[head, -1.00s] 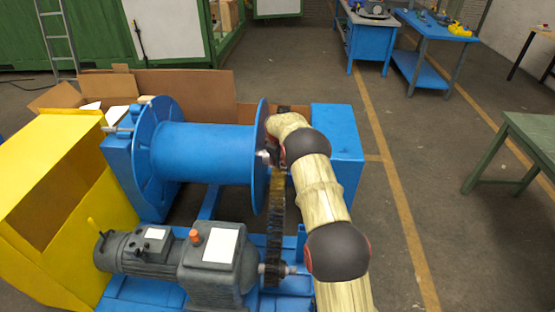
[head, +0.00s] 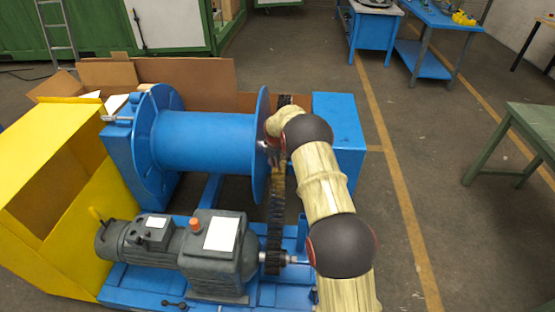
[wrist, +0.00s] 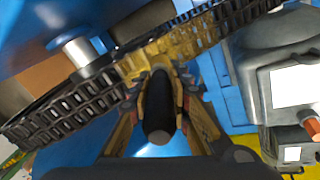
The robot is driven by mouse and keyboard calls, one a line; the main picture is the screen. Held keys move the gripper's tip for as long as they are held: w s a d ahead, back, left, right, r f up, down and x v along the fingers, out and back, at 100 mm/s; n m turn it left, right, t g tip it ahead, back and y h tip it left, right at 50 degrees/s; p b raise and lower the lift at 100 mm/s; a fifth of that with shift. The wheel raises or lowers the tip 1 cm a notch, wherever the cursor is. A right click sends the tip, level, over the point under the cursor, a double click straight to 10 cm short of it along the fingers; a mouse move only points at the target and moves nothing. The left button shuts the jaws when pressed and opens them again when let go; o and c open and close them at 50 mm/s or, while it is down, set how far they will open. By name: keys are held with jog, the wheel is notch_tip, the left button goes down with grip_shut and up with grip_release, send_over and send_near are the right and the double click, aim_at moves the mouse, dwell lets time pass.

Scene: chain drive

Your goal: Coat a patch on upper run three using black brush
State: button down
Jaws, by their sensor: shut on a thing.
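My gripper (wrist: 160,105) is shut on the black brush (wrist: 158,112), whose dark rounded handle points toward the wrist camera. The brush's far end is hidden behind the handle and fingers, so I cannot tell whether it touches the chain. The chain (wrist: 65,112) crosses the wrist view from lower left to upper right just beyond the fingers. A stretch of it above the fingers looks amber-yellow; the left part is dark grey. In the head view the chain (head: 274,215) runs down from beside the drum to the small sprocket (head: 272,262). My arm hides my gripper there.
The blue drum (head: 205,142) stands left of the chain. The grey gear motor (head: 215,250) sits below it, also at right in the wrist view (wrist: 285,75). A blue post (head: 340,140) stands behind my arm. A yellow guard (head: 50,170) is at left; open floor lies right.

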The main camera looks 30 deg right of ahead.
jog(key=s+a+f+b, duration=0.4)
jog(key=s+a+f, duration=0.2)
jog(key=s+f, duration=0.2)
jog(key=shift+s+f, duration=0.3)
jog(key=shift+s, duration=0.15)
dwell(1.2)
jog(key=shift+r, duration=0.1)
jog(key=shift+s+a+r+p, duration=0.35)
jog(key=shift+s+r+p, duration=0.15)
jog(key=shift+r, duration=0.25)
jog(key=shift+s+a+r+p, duration=0.35)
jog(key=shift+s+r, duration=0.2)
jog(key=shift+r, duration=0.2)
jog(key=shift+s+a+r+p, duration=0.35)
jog(key=shift+s+r+p, duration=0.15)
jog(key=shift+r, duration=0.25)
jog(key=shift+s+a+r+p, duration=0.25)
jog(key=shift+s+r, duration=0.15)
jog(key=shift+r, duration=0.2)
jog(key=shift+s+a+r+p, duration=0.25)
jog(key=shift+s+r, duration=0.15)
jog(key=shift+r, duration=0.15)
jog(key=shift+w+f, duration=0.1)
